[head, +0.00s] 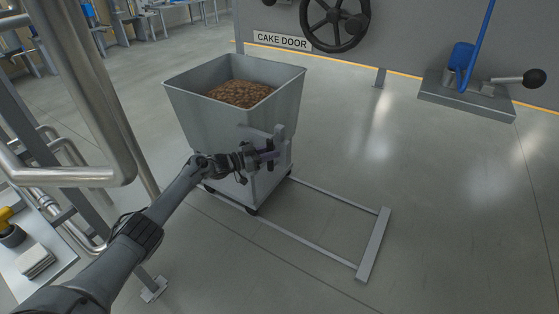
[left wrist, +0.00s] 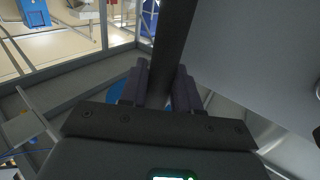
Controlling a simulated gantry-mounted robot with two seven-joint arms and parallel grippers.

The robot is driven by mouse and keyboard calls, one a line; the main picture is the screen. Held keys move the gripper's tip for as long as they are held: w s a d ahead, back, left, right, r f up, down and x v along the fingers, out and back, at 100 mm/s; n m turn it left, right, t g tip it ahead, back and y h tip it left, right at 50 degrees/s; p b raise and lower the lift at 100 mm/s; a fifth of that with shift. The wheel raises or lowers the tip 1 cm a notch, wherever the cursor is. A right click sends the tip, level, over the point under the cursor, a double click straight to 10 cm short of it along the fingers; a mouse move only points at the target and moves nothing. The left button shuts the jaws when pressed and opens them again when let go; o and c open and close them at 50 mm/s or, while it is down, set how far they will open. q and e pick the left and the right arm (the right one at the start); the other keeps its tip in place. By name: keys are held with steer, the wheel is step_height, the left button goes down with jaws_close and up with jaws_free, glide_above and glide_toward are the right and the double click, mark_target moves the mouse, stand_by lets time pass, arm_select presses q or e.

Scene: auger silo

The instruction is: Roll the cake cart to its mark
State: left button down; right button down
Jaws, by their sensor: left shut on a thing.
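The cake cart (head: 222,121) is a grey tapered bin on small dark casters, heaped with brown crumbly cake (head: 239,93). It stands upright on the floor at the left end of a pale floor frame of two thin rails and a wider end bar (head: 374,244). My left gripper (head: 269,152) is shut on the upright handle at the cart's near right side. In the left wrist view, a dark bar passes between the fingers (left wrist: 164,85). The fingers hide part of the handle. My right gripper is not in view.
The wall behind has a "CAKE DOOR" sign (head: 282,41) and a black handwheel (head: 335,20). A grey plate with a blue part and black knob (head: 533,79) is at the upper right. Steel pipes (head: 100,90) rise close at left. The floor between the rails is clear.

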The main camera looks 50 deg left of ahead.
arm_select(q)
steer(key=shift+a, duration=0.2)
steer(key=shift+d, duration=0.1)
steer(key=c, duration=1.2)
jaws_free()
steer(key=shift+f, duration=0.1)
steer(key=shift+c, duration=0.2)
steer(key=shift+o, duration=1.4)
steer(key=shift+a, duration=0.2)
